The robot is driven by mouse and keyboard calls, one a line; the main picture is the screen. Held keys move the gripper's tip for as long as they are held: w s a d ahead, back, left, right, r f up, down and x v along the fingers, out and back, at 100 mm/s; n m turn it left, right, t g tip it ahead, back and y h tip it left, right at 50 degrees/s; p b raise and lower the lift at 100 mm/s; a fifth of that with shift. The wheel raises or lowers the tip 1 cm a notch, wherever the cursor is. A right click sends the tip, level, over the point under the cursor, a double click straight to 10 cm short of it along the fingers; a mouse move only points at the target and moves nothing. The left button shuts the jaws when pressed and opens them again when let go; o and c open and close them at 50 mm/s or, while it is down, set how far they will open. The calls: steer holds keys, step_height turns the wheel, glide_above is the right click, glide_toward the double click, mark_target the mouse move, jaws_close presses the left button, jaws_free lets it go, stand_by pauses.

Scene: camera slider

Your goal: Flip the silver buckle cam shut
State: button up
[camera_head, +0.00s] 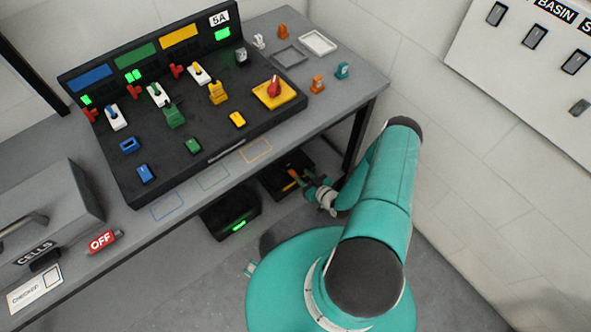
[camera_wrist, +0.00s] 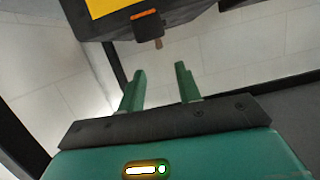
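I cannot make out a silver buckle cam with certainty. A short silver bar (camera_head: 226,151) lies along the front edge of the black console in the head view. My gripper (camera_head: 303,181) is low beside a black box (camera_head: 273,184) under the bench's front edge; its fingers are small there. In the wrist view my gripper (camera_wrist: 160,72) shows two green fingers apart with nothing between them. Beyond them is a dark body with a yellow panel (camera_wrist: 108,6) and a black block (camera_wrist: 147,25) with an orange strip and a small brownish peg.
The black console (camera_head: 185,140) with coloured switches stands on the grey bench (camera_head: 345,85). A grey case (camera_head: 50,215) marked CELLS and a red OFF tag (camera_head: 102,241) are at left. Another black box (camera_head: 228,213) with a green light sits below. A white wall panel (camera_head: 535,70) hangs at right.

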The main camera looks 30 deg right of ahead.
steer(key=v, duration=0.4)
steer(key=shift+s, duration=0.1)
stand_by(0.5)
